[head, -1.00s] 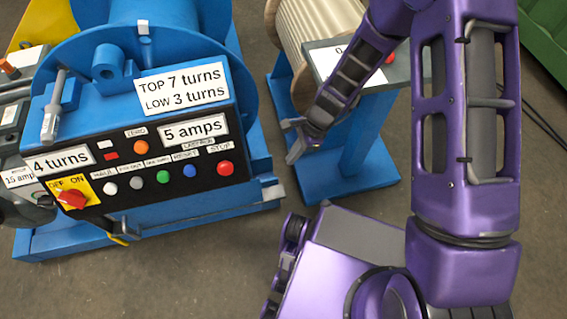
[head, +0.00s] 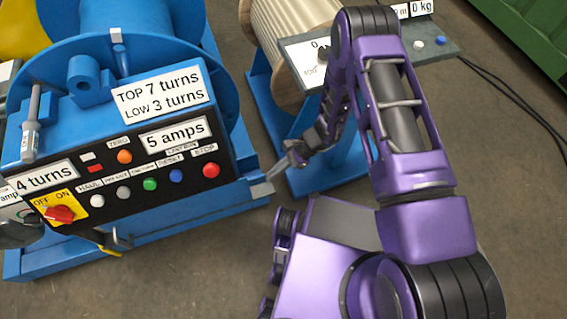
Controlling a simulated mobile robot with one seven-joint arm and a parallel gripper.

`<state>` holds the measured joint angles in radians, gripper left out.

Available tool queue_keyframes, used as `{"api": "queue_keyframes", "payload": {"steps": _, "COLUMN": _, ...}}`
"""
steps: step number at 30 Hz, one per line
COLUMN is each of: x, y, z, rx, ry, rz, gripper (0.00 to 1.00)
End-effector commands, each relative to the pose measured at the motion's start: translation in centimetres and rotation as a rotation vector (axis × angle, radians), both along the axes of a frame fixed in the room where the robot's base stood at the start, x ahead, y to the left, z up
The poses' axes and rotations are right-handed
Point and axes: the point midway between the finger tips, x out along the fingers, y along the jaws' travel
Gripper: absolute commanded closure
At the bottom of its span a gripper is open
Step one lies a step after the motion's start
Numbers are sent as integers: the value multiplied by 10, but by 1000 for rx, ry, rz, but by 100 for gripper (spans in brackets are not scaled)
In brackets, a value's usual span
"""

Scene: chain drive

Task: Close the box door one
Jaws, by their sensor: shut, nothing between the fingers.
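I cannot make out a box door marked one in the head view. My gripper (head: 274,173) is at the end of my purple arm, just right of the blue winch's control panel (head: 125,170). It is shut and empty. The panel carries several coloured buttons and a red OFF/ON switch (head: 60,214).
A blue stand with a pale reel (head: 290,40) and a grey top panel (head: 305,60) stands behind my arm. A green container (head: 530,40) is at the top right. Black cables (head: 520,100) lie on the floor. The floor (head: 510,220) at right is clear.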

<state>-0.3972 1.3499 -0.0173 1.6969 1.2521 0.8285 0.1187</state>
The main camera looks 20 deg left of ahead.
Motion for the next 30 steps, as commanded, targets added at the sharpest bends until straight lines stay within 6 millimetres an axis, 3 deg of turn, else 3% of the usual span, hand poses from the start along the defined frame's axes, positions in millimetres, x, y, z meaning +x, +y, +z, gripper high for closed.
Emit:
{"api": "queue_keyframes", "payload": {"steps": 3, "x": -12, "y": 14, "z": -19, "rx": -2, "ry": 2, "rz": 3, "gripper": 100}}
{"api": "queue_keyframes", "payload": {"steps": 12, "x": -32, "y": 43, "z": -16, "rx": 0, "ry": 1, "rz": 2, "gripper": 100}}
{"api": "queue_keyframes", "payload": {"steps": 25, "x": -35, "y": 47, "z": -16, "rx": 0, "ry": 1, "rz": 1, "gripper": 100}}
{"api": "queue_keyframes", "payload": {"steps": 30, "x": -50, "y": 69, "z": -18, "rx": 2, "ry": 1, "rz": 1, "gripper": 100}}
